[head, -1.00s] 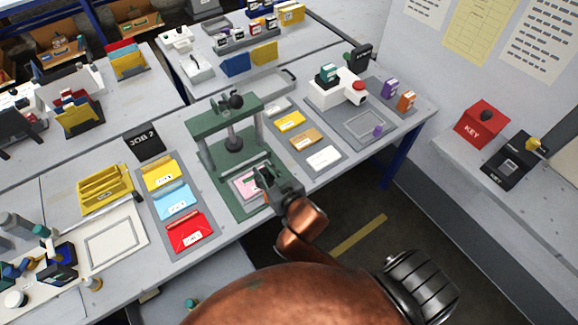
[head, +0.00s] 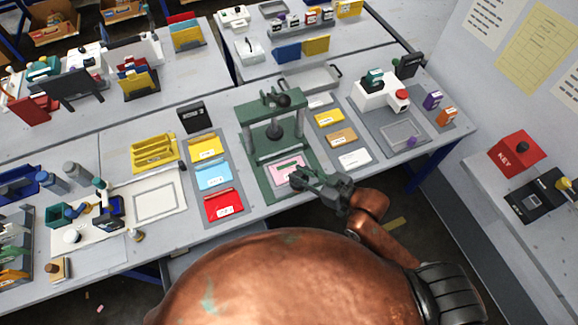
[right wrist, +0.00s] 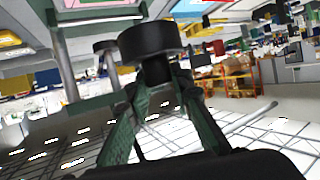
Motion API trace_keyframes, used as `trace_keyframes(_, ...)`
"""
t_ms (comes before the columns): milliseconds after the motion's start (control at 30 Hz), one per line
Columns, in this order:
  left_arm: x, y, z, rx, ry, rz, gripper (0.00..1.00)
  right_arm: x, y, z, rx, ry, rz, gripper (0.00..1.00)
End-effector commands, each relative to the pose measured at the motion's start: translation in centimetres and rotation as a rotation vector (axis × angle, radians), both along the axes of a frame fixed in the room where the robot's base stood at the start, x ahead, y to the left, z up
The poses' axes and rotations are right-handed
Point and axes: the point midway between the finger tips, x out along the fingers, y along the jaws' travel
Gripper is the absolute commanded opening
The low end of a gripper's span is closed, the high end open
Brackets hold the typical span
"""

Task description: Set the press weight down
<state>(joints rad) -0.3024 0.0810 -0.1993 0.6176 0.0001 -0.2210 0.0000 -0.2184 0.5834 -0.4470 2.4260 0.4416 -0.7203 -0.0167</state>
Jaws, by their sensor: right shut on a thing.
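My right gripper (head: 299,178) is at the front right of the green press (head: 262,196), beside the pink card (head: 285,169) on its base. In the right wrist view, the gripper's green fingers (right wrist: 165,112) are closed around the narrow stem of a dark piece with a wide round disc, the press weight (right wrist: 150,42). The disc sticks out beyond the fingertips. In the head view the held weight is hard to make out against the gripper, and I cannot tell whether it touches anything. My left gripper is in neither current view.
Left of the press lies a grey mat with yellow, blue and red envelopes (head: 223,205). Right of it are yellow, tan and white cards (head: 354,158). A white machine with a red button (head: 400,95) stands farther right. The table's front edge is just below the gripper.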

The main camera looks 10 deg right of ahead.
Motion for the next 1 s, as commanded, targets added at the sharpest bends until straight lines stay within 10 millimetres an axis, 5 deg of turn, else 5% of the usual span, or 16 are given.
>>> trace_keyframes(267,1.2,-0.1,1.7,-0.001,-0.017,-0.001,0.30,-1.0,0.6,0.9,0.004,-0.006,0.069,0.00)
trace_keyframes(733,0.7,-0.1,1.6,-0.001,-0.010,-0.001,0.30,8.0,1.1,-3.0,0.005,-0.007,0.069,0.00)
trace_keyframes(1000,0.5,-0.1,1.1,-0.001,-0.008,-0.001,0.30,11.2,1.2,-7.3,0.004,-0.005,0.069,0.00)
